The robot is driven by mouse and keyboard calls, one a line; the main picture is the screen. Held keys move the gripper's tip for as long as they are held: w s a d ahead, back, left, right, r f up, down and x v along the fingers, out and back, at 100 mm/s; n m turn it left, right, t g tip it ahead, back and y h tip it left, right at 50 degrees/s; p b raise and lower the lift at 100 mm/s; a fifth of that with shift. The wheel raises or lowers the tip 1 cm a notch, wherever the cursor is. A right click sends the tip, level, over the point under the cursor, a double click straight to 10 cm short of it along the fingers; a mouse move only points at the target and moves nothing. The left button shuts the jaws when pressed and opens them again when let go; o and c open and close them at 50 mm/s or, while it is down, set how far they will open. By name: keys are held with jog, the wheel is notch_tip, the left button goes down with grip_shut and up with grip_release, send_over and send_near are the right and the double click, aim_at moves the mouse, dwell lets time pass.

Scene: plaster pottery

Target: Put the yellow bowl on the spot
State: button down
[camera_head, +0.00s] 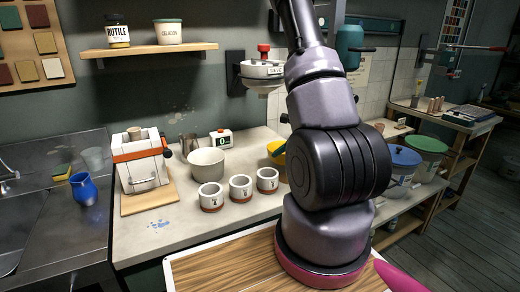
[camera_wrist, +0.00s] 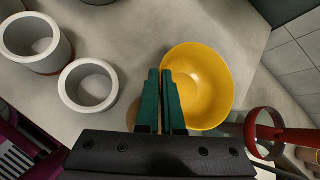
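The yellow bowl (camera_wrist: 207,78) is right of centre in the wrist view, with its open top facing the camera. In the head view the yellow bowl (camera_head: 276,149) shows only in part, behind my arm. My gripper (camera_wrist: 163,72) has its two green fingers close together at the bowl's left rim. One finger overlaps the bowl's inside and the other lies outside, so it looks shut on the bowl's wall. A tan round patch (camera_wrist: 146,115) shows partly beneath the fingers; I cannot tell if it is the spot. The height of the bowl above the table is unclear.
A red ring-shaped thing (camera_wrist: 264,131) is close to the bowl's right.

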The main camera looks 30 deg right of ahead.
jog(key=shift+w+a+f, duration=0.1)
jog(key=shift+w+f, duration=0.45)
jog(key=shift+w, duration=2.1)
jog(key=shift+w+a+f, duration=0.1)
jog(key=shift+w+f, duration=0.5)
jog(key=shift+w, duration=2.05)
jog(key=shift+w+f, duration=0.55)
jog(key=shift+w, duration=2.1)
jog(key=c, duration=1)
grip_release()
jog(key=shift+c, duration=0.2)
